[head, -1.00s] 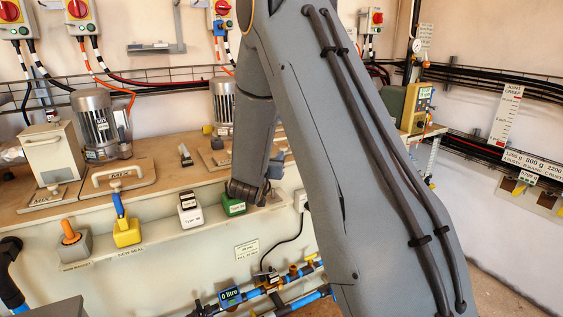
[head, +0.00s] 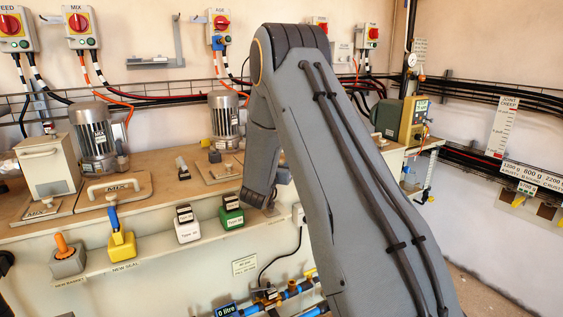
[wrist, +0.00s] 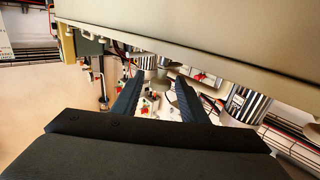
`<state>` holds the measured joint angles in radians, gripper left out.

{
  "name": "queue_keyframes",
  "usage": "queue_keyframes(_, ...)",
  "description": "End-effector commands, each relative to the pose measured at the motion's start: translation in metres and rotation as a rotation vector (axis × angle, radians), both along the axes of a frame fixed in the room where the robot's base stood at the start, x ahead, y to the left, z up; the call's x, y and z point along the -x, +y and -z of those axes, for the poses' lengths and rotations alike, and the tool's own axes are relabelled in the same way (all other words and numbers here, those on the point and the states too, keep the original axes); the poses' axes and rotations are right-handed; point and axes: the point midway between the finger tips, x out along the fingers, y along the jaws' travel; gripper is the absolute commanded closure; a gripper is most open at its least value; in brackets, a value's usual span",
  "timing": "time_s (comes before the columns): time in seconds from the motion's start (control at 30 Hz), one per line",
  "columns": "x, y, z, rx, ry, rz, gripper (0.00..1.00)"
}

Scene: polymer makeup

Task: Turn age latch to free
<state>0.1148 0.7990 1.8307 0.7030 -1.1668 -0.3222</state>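The AGE switch box (head: 220,28) hangs on the back wall in the head view. It has a red knob on a yellow plate, and a small blue piece (head: 217,43) shows at its lower edge. I cannot tell whether that piece is the latch, or read its position. My gripper is hidden behind my arm in the head view. In the wrist view my gripper (wrist: 158,92) shows two dark fingers spread apart with nothing held between them. The AGE box is not clearly seen in the wrist view.
Similar FEED (head: 14,30) and MIX (head: 79,26) boxes hang to the left. Cables run along the wall rack. Below is a bench (head: 150,190) with motors (head: 93,128) and handled lids. A front ledge bears a yellow block (head: 122,246), a white block and a green block.

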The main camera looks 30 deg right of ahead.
Motion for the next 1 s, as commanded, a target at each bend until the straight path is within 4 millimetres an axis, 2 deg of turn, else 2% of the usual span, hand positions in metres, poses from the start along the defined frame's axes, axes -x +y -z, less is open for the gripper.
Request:
queue_keyframes(0.13, 0.0001, 0.0001, 0.0002, 0.0, 0.0, 0.0, 0.6)
queue_keyframes(0.37, 0.0004, 0.0002, 0.0003, -0.001, 0.001, 0.0, 0.99)
queue_keyframes(0.7, 0.0013, -0.0014, 0.0008, -0.001, 0.002, -0.044, 0.99)
queue_keyframes(1.0, 0.0018, -0.0028, 0.0005, 0.0, 0.002, -0.24, 0.99)
